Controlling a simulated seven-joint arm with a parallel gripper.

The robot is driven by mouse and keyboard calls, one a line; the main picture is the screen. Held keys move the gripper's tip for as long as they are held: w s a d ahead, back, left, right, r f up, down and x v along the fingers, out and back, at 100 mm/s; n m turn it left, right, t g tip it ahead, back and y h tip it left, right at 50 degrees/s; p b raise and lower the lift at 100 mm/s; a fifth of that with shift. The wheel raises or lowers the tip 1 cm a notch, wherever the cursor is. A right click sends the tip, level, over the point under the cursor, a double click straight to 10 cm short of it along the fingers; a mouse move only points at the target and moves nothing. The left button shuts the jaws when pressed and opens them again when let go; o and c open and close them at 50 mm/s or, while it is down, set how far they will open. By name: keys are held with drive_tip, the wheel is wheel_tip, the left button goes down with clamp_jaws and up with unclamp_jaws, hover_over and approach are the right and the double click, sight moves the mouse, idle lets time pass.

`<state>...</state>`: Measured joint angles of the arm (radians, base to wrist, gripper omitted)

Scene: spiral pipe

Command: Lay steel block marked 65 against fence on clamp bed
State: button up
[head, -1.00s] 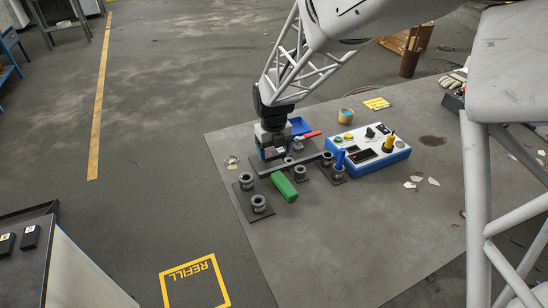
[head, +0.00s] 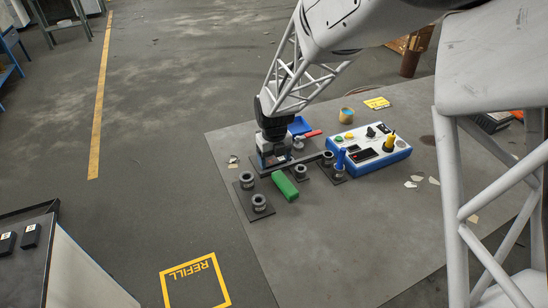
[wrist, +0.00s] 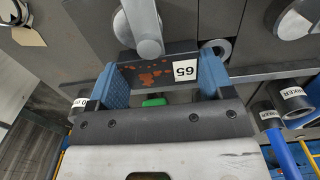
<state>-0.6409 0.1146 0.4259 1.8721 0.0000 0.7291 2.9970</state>
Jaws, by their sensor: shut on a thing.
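The dark steel block (wrist: 160,72) has orange-red rust marks and a white label reading 65. My gripper (wrist: 167,76) is shut on it, with one blue finger pad at each end. In the head view my gripper (head: 271,157) is low at the left end of the clamp bed (head: 262,173), a dark plate and bar. In the wrist view a long grey bar, apparently the fence (wrist: 265,73), runs beside the block; whether they touch is unclear. A silver clamp arm (wrist: 145,30) reaches over the block's edge. The red clamp handle (head: 312,134) is right of my gripper.
A green block (head: 285,186) lies in front of the bed. Dark plates with grey rings (head: 260,202) stand around it. The mat in front is clear.

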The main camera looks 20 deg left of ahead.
sight(274, 160)
drive_tip(key=o, duration=1.3)
drive_tip(key=shift+r, duration=0.1)
wheel_tip(274, 160, up, 12)
drive_tip(key=shift+r, duration=0.1)
idle(0.6)
